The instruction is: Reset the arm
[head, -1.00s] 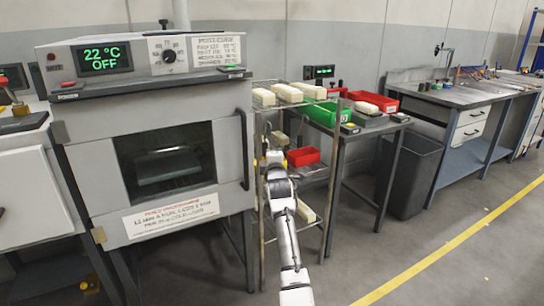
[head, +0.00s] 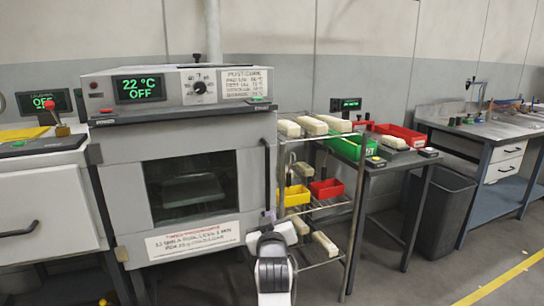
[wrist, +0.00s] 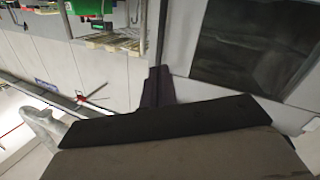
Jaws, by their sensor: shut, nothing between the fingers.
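My arm (head: 272,274) is white and dark grey and rises from the bottom middle of the head view. It is folded low in front of the gap between the oven and the wire rack. My gripper (wrist: 158,76) shows in the wrist view as dark purple fingers close together, shut with nothing between them. In the head view its fingers are mostly hidden by the arm's own end, near the oven's lower right corner.
The oven (head: 118,170) reads 22 °C OFF, its door closed. The wire rack (head: 322,204) holds pale blocks, a yellow bin (head: 293,196) and a red bin (head: 326,189). A side table (head: 388,161) and a grey waste bin (head: 438,210) stand to the right.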

